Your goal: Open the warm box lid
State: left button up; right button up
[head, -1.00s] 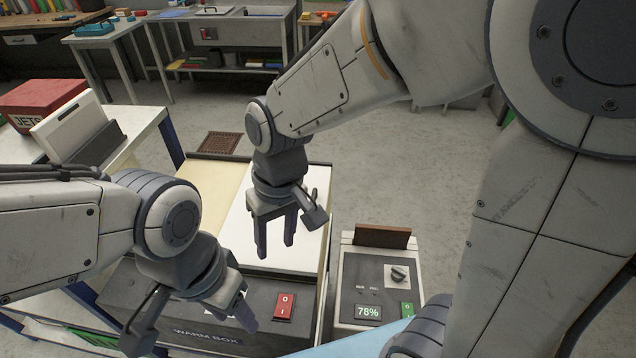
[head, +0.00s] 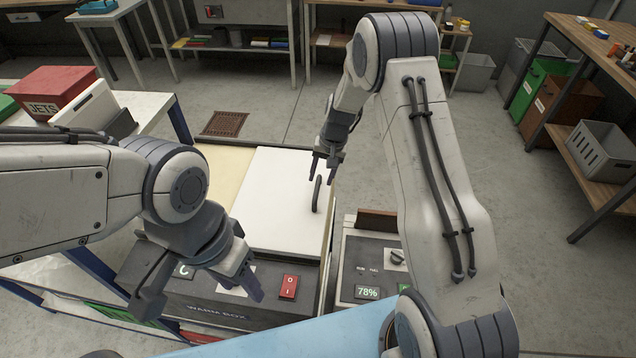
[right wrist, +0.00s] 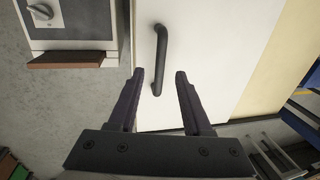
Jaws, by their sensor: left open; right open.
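The warm box (head: 215,309) stands in front of me with a dark grey front panel. Its white lid (head: 277,199) lies flat and closed. A black bar handle (head: 317,194) sits on the lid near its right edge; it also shows in the right wrist view (right wrist: 161,58). My right gripper (head: 326,170) is open at the handle's far end. In the right wrist view its fingers (right wrist: 160,78) stand on both sides of the handle's near end, apart from it. My left gripper (head: 205,287) is open over the box's front panel, partly covering it.
A control unit with a 78% display (head: 367,292) stands just right of the box. A red JETS box (head: 54,92) is on the left table. A light blue surface (head: 290,333) lies nearest me. Open floor (head: 270,112) is behind the box.

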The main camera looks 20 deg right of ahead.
aim_at(317, 189)
jog(key=shift+w+a+f+p, duration=0.1)
jog(key=shift+a+f+p, duration=0.15)
jog(key=shift+f, duration=0.85)
jog(key=shift+w+a+f+p, duration=0.1)
jog(key=shift+a+f, duration=0.1)
jog(key=shift+f, duration=0.9)
grip_shut()
